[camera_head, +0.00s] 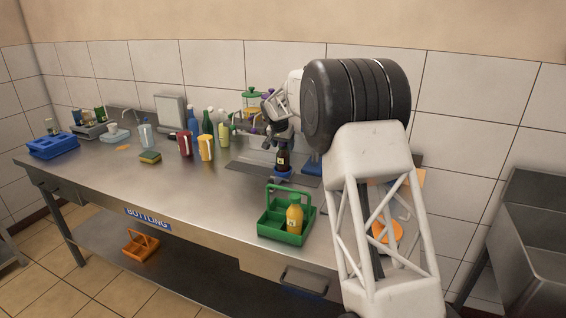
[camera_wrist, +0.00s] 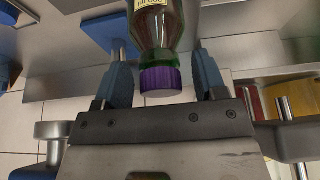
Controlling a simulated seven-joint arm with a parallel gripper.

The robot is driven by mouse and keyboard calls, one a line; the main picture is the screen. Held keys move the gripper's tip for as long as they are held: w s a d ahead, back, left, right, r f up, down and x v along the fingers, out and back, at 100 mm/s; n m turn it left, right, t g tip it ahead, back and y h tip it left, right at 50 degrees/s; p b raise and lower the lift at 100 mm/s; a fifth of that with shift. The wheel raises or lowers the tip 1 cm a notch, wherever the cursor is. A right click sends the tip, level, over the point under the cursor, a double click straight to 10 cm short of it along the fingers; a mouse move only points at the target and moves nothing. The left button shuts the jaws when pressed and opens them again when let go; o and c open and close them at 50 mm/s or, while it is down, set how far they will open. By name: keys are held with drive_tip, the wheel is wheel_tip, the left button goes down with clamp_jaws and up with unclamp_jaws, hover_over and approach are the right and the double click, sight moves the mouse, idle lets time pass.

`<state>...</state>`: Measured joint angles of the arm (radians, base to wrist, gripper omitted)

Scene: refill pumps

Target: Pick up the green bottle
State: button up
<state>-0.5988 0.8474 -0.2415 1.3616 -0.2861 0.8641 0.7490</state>
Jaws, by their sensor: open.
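A dark green bottle (camera_head: 283,160) with a light label stands upright below my gripper (camera_head: 281,138) in the head view, on a small blue base. In the wrist view the green bottle (camera_wrist: 158,30) shows its purple cap and part of a yellow label. My gripper (camera_wrist: 162,68) is open, with one blue finger on each side of the bottle's cap and neck. I cannot tell whether either finger touches it. Another green bottle (camera_head: 207,123) stands farther back, left of the arm.
A green carrier (camera_head: 272,227) holding an orange bottle (camera_head: 294,213) stands at the front. Red (camera_head: 185,143) and yellow (camera_head: 206,147) jugs stand left of my gripper. Pump dispensers (camera_head: 250,100) are close behind it. The counter's front left is clear.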

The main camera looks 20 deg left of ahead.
drive_tip(key=shift+c, duration=0.2)
clamp_jaws()
idle(0.4)
